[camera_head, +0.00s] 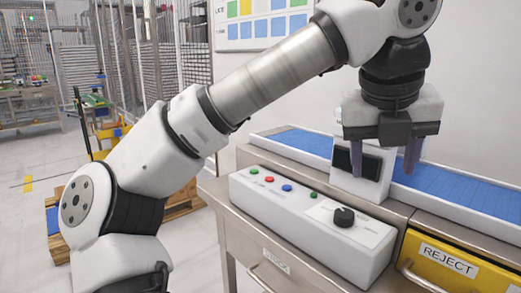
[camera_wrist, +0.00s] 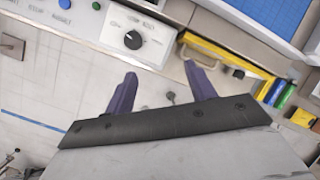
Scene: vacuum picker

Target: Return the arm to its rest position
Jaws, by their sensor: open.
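My arm is raised and bent in an arch from the left of the head view. My gripper (camera_head: 384,168) points down at the right, in front of the blue conveyor. Its two purple fingers are apart with nothing held between them. In the wrist view my gripper (camera_wrist: 161,78) also shows open and empty, its fingers spread below the control box (camera_wrist: 165,20) with the black knob. In the head view the gripper is above and behind that control box (camera_head: 290,225). A white box with a dark face (camera_head: 368,182) shows behind and between the fingers.
The blue conveyor (camera_head: 470,195) runs along the wall. A yellow drawer marked REJECT (camera_head: 450,265) is at the lower right, beside a grey drawer (camera_head: 290,275). A wooden pallet (camera_head: 182,203) stands on the floor behind my arm. A wall board (camera_head: 262,20) hangs behind.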

